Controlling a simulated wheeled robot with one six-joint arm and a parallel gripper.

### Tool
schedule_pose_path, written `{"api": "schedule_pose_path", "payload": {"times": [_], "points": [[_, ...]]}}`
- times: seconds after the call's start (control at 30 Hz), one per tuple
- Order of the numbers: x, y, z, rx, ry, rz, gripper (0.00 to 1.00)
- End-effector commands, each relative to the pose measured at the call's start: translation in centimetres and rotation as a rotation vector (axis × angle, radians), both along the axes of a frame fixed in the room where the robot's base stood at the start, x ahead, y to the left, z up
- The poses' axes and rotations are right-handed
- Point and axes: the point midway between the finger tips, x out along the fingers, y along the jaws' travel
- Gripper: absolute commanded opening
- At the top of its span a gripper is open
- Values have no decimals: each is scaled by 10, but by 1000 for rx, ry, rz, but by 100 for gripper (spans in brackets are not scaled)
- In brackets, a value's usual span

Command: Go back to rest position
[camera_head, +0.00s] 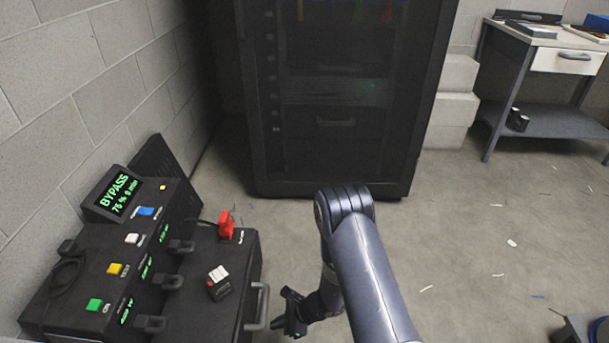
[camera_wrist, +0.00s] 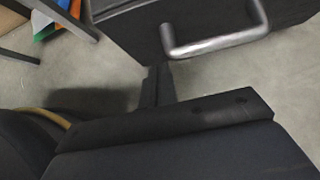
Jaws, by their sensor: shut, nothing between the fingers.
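My gripper (camera_head: 292,322) is low at the end of my arm, just right of the black control unit (camera_head: 215,262). It is close to the unit's grey metal handle (camera_head: 262,308) but looks apart from it. In the wrist view my gripper's fingers (camera_wrist: 157,85) are together with nothing between them. The handle (camera_wrist: 215,42) shows above and to the right of the fingertips there. My arm reaches down from the middle of the head view, bent at the elbow.
The unit carries a lit display (camera_head: 120,192), coloured buttons, a red switch (camera_head: 226,223) and a small red-black block (camera_head: 218,281). A dark cabinet (camera_head: 331,187) stands ahead. A workbench (camera_head: 560,126) is at the right. Littered floor (camera_head: 480,230) between is mostly free.

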Motion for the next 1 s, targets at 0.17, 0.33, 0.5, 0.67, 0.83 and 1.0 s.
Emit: {"api": "schedule_pose_path", "payload": {"times": [0.17, 0.33, 0.5, 0.67, 0.83, 1.0], "points": [[0, -32, 2, -1, 1, -6, 0], [-1, -60, 2, -1, 1, -6, 0], [-3, -88, 2, 0, 1, -5, 0], [-3, -114, 2, 0, 1, -5, 0], [-3, -141, 8, 0, -2, -5, 0], [-4, -164, 31, -1, -2, -4, 0]]}}
